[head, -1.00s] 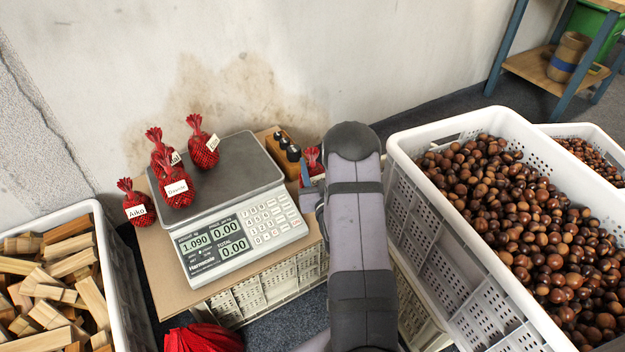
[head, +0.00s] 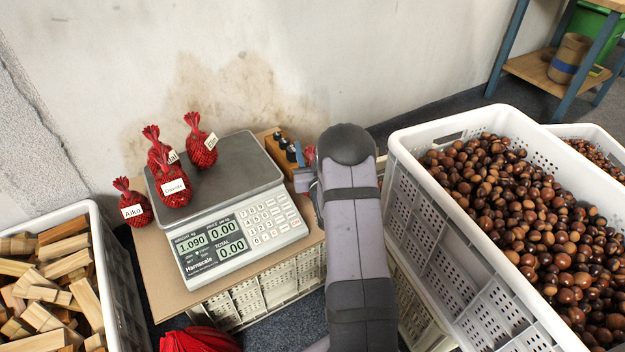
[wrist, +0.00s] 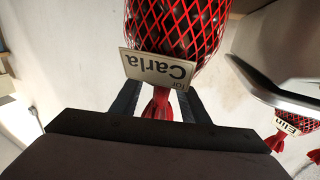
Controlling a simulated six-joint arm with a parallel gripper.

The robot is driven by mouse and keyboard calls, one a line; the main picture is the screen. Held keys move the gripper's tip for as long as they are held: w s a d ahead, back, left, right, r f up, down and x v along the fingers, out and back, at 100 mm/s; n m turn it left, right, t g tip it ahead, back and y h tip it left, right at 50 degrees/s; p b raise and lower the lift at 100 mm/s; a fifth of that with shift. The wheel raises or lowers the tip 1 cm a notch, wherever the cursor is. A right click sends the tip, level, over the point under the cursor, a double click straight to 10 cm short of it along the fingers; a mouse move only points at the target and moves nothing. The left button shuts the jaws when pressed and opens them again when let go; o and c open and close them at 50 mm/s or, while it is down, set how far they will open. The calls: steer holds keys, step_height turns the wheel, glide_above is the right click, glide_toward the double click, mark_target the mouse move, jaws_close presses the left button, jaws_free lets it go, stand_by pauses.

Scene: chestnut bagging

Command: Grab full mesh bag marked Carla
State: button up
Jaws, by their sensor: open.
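The mesh bag marked Carla (wrist: 205,45) fills the top of the wrist view, upside down there. It is red netting over dark brown chestnuts, with a white tag (wrist: 155,70) reading "for Carla". Its gathered red neck (wrist: 161,103) lies between the two dark fingers of my gripper (wrist: 158,104), which are open on either side of it. In the head view my arm hides most of this bag, and only a small red part (head: 309,154) shows beside the arm. My gripper (head: 303,180) is also mostly hidden there.
Several tagged red bags, including Davide (head: 174,188) and Aiko (head: 133,207), stand on or beside the scale (head: 215,184). Weights in a wooden block (head: 277,149) are just left of my gripper. A chestnut crate (head: 402,140) is right, a wood-block crate (head: 75,212) left.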

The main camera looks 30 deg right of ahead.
steer(key=shift+c, duration=0.6)
jaws_close()
steer(key=shift+r, duration=0.1)
